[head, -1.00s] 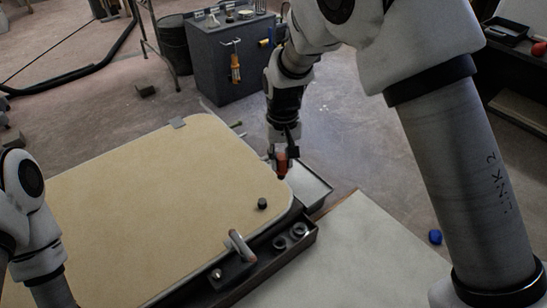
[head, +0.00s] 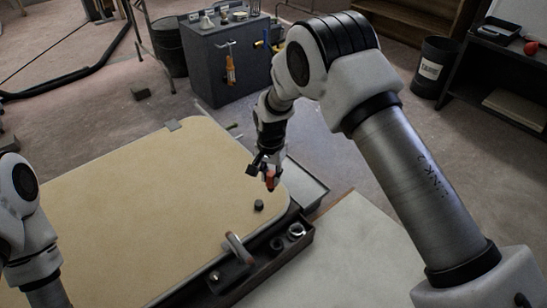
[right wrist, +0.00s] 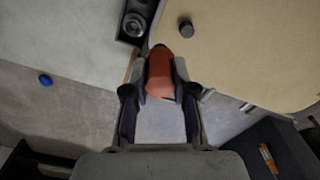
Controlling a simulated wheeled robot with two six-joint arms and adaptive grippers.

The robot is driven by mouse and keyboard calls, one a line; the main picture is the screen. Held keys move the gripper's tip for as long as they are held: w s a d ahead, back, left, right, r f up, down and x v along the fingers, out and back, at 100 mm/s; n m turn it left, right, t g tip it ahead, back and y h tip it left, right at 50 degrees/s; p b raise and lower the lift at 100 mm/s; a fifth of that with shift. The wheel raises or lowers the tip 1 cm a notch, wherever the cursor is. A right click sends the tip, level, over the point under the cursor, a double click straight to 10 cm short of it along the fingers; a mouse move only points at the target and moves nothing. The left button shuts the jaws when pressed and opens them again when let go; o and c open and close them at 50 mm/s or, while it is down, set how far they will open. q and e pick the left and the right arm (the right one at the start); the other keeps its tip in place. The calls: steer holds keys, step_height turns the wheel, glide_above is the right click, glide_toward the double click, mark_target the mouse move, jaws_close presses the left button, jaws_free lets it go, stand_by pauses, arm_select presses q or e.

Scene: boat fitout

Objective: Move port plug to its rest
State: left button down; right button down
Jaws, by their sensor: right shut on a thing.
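My right gripper (head: 269,178) is shut on a red-orange plug (head: 271,183), near the right corner of the tan board. In the right wrist view the plug (right wrist: 160,73) sits between the two fingers (right wrist: 160,80). A dark trough (head: 270,257) runs along the board's right edge and holds ring-shaped fittings (head: 296,231); one ring (right wrist: 134,25) also shows in the right wrist view. I cannot tell which fitting is the plug's rest. My left arm is at the left edge of the head view, with its gripper out of the picture.
A small black knob (head: 258,205) stands on the tan board (head: 130,210), close to the plug. A curved handle (head: 238,248) rises beside the trough. A pale surface (head: 350,260) lies to the right. A grey tool cabinet (head: 205,65) stands behind on open floor.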

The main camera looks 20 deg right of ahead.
steer(key=s+f+b, duration=0.2)
steer(key=f+b, duration=0.2)
steer(key=f, duration=0.6)
steer(key=s+f+b, duration=0.3)
steer(key=f+b, duration=0.1)
steer(key=f, duration=0.7)
steer(key=shift+s+f+m, duration=0.2)
steer(key=shift+m, duration=0.1)
steer(key=shift+f, duration=0.1)
steer(key=shift+f+b, duration=1.55)
steer(key=shift+f, duration=0.8)
steer(key=c, duration=0.9)
jaws_free()
steer(key=shift+o, duration=0.2)
